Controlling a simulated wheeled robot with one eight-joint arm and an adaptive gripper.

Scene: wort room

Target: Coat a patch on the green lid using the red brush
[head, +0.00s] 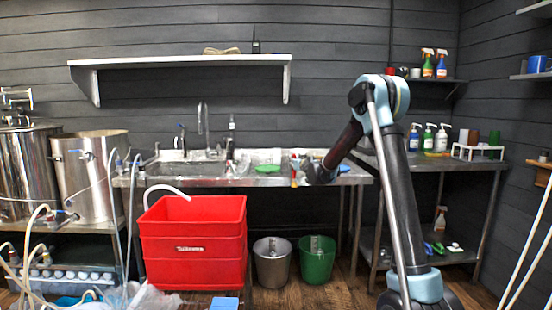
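A flat green thing, likely the green lid (268,168), lies on the steel sink counter (350,178), just left of my gripper. My gripper (300,170) is at the front part of the counter, at the end of my arm reaching in from the right. A small upright red and yellow thing (294,174) shows right at the gripper's tip; it may be the red brush. It is too small to tell whether the fingers are closed on it or whether it touches the lid. No coated patch can be made out on the green thing.
Red stacked crates (194,240) stand in front of the counter at left. A grey bucket (272,262) and a green bucket (317,260) stand below it. A faucet (203,125) and bottles stand behind. A side table (440,160) holds bottles at right.

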